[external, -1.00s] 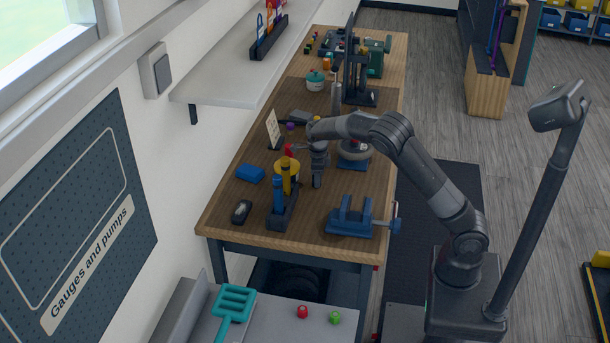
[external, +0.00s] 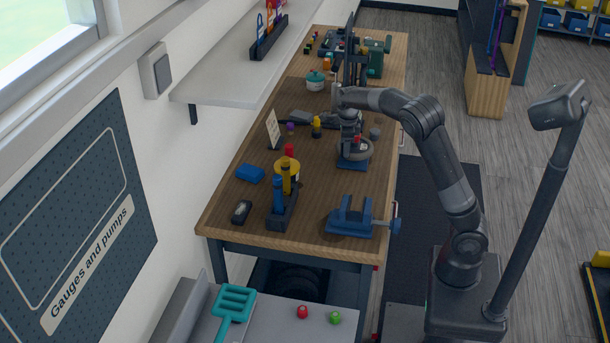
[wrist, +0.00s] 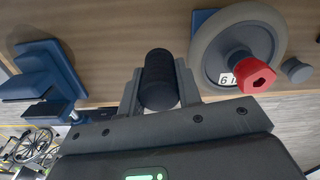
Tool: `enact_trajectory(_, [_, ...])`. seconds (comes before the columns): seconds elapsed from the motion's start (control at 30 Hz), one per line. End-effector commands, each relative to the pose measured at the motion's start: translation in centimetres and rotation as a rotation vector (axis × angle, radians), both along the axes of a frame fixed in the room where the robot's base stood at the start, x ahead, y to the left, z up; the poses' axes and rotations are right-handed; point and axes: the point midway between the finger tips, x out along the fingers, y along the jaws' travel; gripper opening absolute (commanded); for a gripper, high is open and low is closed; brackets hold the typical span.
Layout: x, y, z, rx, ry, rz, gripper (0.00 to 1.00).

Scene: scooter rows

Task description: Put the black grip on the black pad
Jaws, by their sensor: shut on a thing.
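The black grip (wrist: 158,82) is a ribbed black cylinder. In the wrist view it sits between the two fingers of my gripper (wrist: 159,88), which is shut on it. In the external view my gripper (external: 350,136) is above the table, by the grey wheel on its blue stand. The grip cannot be made out there. A dark flat piece (external: 298,116) lies on the table left of my gripper; I cannot tell whether it is the black pad. No pad shows clearly in the wrist view.
The grey wheel (wrist: 240,48) with a red knob is close right of the fingers. A small grey cylinder (external: 375,133) stands beyond it. A blue vise (external: 350,218) is at the table's front right.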

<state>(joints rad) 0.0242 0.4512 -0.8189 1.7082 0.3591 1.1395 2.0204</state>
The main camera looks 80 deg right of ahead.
Motion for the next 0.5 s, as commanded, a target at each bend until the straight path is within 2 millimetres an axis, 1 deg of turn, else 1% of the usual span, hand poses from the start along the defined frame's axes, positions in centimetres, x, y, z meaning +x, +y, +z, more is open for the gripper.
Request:
enact_trajectory(0.13, [-0.3,-0.2,0.3,0.000,0.001,0.004,0.09])
enact_trajectory(0.2, [0.3,-0.1,0.3,-0.001,0.001,0.026,0.09])
enact_trajectory(0.27, [1.5,0.3,0.4,-0.002,0.001,0.065,0.09])
enact_trajectory(0.37, [4.6,1.5,0.5,-0.002,0.001,0.176,0.09])
enact_trajectory(0.4, [6.3,2.3,0.5,-0.002,0.000,0.235,0.09])
enact_trajectory(0.47, [9.0,3.6,0.6,-0.002,0.000,0.335,0.09])
enact_trajectory(0.5, [10.9,4.7,0.7,-0.003,-0.001,0.405,0.09])
